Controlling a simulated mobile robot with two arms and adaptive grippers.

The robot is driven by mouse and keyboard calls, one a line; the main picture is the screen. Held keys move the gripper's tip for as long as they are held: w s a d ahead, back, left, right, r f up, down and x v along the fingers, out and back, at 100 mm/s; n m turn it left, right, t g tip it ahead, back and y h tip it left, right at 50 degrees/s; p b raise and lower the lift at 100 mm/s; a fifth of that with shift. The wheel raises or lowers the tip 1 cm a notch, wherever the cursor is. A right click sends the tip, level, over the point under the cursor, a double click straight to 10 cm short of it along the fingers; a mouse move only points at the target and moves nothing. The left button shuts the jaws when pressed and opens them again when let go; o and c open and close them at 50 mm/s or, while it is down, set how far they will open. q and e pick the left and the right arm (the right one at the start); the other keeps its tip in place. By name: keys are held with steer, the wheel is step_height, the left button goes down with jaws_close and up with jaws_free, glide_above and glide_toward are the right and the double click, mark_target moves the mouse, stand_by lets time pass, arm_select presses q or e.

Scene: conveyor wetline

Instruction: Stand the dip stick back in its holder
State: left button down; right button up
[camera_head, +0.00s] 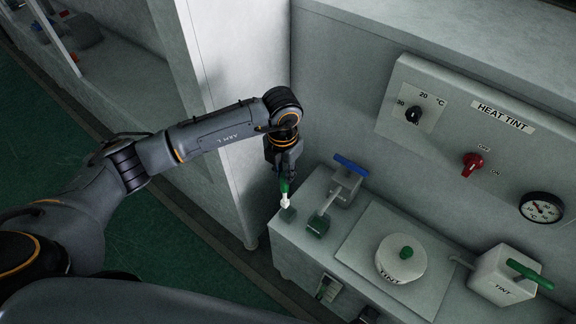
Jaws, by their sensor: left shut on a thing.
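My left gripper (283,173) points down over the left end of the grey bench and is shut on the dip stick (284,187). The stick has a green upper part and a white part (285,203) below it, and it hangs about upright. A small grey-green block (288,215), which looks like the holder, sits on the bench top directly under the stick. The stick's lower end meets or overlaps this block in the picture; I cannot tell whether it is inside it. My right gripper is not in view.
Farther right are a round TINT lidded pot (400,262) and a TINT box (503,277) with a green lever. The HEAT TINT panel (450,120) rises behind. A pale wall (235,130) stands left.

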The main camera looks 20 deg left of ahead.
mark_target(285, 190)
arm_select(q)
steer(key=n, duration=0.1)
steer(key=w+n, duration=0.1)
steer(key=n, duration=0.2)
steer(key=shift+w+d+r, duration=0.2)
steer(key=shift+w+d, duration=0.05)
steer(key=shift+w, duration=0.1)
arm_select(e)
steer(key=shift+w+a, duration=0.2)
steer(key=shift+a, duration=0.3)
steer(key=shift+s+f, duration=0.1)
arm_select(q)
step_height(285, 190, down, 9)
steer(key=b, duration=0.7)
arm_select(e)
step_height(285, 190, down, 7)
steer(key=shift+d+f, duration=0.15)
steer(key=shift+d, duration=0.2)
arm_select(q)
steer(key=shift+b, duration=0.35)
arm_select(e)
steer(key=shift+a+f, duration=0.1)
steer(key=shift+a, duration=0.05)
